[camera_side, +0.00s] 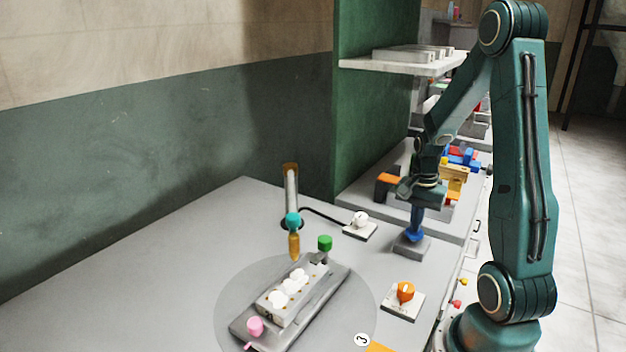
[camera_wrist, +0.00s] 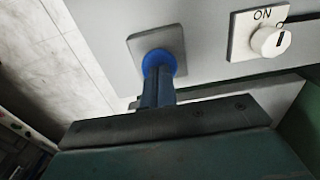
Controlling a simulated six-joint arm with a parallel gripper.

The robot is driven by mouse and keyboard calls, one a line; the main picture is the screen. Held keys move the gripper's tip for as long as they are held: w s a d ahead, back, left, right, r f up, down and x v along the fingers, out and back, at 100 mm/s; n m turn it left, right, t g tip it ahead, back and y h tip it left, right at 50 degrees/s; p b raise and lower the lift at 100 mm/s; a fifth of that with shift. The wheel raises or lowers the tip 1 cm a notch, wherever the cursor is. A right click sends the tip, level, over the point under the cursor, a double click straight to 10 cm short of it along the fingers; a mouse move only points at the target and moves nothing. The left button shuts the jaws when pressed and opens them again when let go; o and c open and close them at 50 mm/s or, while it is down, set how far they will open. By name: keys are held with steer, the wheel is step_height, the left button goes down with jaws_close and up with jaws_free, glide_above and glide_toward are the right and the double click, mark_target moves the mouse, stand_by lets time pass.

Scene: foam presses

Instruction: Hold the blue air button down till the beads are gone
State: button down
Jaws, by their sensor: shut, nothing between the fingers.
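The blue air button (camera_wrist: 157,58) is a round blue cap on a grey square plate (camera_wrist: 172,38) in the wrist view. In the side view its grey base (camera_side: 411,248) sits on the bench below my arm. My gripper (camera_side: 414,236) points straight down over it, with its fingers shut and empty. In the wrist view the fingertips (camera_wrist: 158,72) meet the button and cover part of it, so how far it is pressed is hard to tell. White beads (camera_side: 288,287) lie in several clumps on the grey mould (camera_side: 272,312) on the round table.
A white knob (camera_side: 361,218) on a plate with a cable is left of my gripper; its "ON" label shows in the wrist view (camera_wrist: 270,40). An orange knob (camera_side: 405,291) stands in front. Green (camera_side: 325,242) and pink (camera_side: 255,326) knobs flank the mould. A green panel (camera_side: 375,100) rises behind.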

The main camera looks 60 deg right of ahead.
steer(key=shift+f, duration=0.95)
steer(key=shift+s+a+f, duration=0.1)
stand_by(1.6)
step_height(320, 180, up, 14)
steer(key=shift+r, duration=0.25)
stand_by(0.7)
